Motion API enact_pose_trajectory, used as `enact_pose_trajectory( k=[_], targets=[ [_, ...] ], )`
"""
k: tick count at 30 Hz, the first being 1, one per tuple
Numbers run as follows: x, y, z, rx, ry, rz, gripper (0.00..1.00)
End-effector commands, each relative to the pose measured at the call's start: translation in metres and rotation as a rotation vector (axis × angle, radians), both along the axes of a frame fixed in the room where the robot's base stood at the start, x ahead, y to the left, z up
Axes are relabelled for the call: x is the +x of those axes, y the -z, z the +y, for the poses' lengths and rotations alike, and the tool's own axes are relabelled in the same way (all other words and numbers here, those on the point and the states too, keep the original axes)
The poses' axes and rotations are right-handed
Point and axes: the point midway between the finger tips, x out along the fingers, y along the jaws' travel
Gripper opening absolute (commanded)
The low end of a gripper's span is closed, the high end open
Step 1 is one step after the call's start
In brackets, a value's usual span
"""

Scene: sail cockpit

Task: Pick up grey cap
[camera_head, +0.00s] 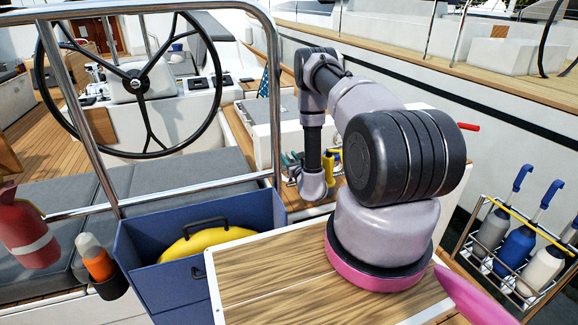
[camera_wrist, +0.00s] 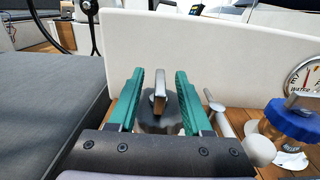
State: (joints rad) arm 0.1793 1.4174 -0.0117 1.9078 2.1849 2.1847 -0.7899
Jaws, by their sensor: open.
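In the wrist view, the grey cap (camera_wrist: 172,108) sits low in the middle, with an upright metal tab (camera_wrist: 160,88) on top. The teal fingers of my gripper (camera_wrist: 160,75) are open, one on each side of the cap and its tab. I see a gap on both sides of the tab. The cap's lower part is hidden behind the gripper's dark base.
A blue cap (camera_wrist: 291,120) with a metal tab stands to the right, near a round gauge (camera_wrist: 305,76). A light handle with a round knob (camera_wrist: 260,150) lies between the caps. A white wall (camera_wrist: 230,60) rises behind, and a grey cushion (camera_wrist: 50,105) is at left.

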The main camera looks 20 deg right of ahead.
Motion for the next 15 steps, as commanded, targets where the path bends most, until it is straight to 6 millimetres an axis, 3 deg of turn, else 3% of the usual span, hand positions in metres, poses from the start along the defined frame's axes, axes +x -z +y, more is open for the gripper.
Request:
enact_pose_trajectory(
  k=[1, 5, 15],
  targets=[
    [-0.0001, 0.0000, 0.0000, 0.000, 0.000, 0.000, 0.49],
    [-0.0002, -0.0001, 0.0000, 0.000, 0.000, 0.000, 0.00],
    [-0.0003, -0.0001, 0.0000, -0.001, 0.000, 0.000, 0.00]
  ],
)
